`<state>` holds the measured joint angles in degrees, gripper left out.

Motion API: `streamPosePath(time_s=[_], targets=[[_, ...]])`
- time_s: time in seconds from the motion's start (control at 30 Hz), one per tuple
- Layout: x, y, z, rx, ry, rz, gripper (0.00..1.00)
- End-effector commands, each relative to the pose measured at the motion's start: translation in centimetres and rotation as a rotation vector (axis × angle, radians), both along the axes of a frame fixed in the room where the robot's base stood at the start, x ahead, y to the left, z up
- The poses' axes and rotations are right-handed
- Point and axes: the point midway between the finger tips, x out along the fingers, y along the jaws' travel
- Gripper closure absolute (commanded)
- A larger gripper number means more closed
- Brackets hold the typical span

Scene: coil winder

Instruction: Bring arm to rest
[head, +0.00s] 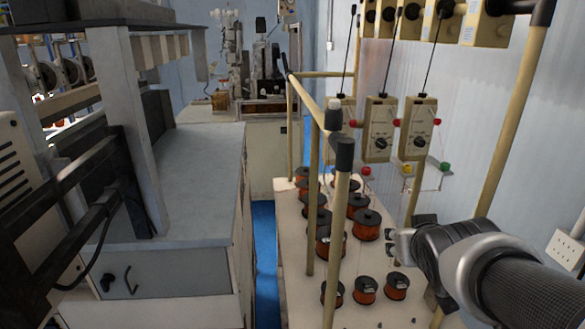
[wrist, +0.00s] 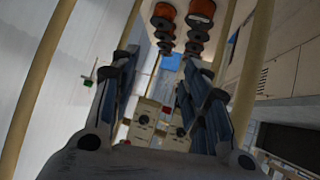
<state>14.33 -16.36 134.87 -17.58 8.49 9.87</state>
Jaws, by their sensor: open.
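My arm comes in at the right of the head view. Beyond the fingers, the wrist view shows tension boxes (wrist: 146,112) and copper spools (wrist: 168,14), tilted in the picture. The boxes look farther off than the fingertips.
A cream table (head: 295,275) bears several copper spools (head: 367,224). Cream posts (head: 338,240) and rails frame it. Tension boxes (head: 380,130) hang above on thin rods. A grey bench (head: 205,160) stands left, with a narrow blue floor strip (head: 265,250) between. A wall socket (head: 566,248) is at right.

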Motion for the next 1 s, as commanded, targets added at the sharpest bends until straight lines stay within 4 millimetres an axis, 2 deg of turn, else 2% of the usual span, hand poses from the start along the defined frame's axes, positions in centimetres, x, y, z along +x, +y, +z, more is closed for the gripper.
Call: streamPosePath(time_s=[0.17,0.27,0.37,0.5,0.6,0.7,0.8,1.0], targets=[[-0.1,0.1,0.0,0.0,0.002,0.0,0.57],[-1.6,1.1,-0.2,0.011,0.035,0.004,0.57],[-5.4,3.4,-1.1,0.042,0.123,0.016,0.57],[-12.5,7.5,-3.2,0.104,0.289,0.066,0.57],[-16.8,9.8,-4.6,0.142,0.391,0.111,0.57],[-19.8,11.2,-5.4,0.168,0.461,0.148,0.57],[-21.2,11.8,-5.9,0.18,0.496,0.165,0.57],[-21.4,11.9,-6.0,0.181,0.504,0.166,0.57]])
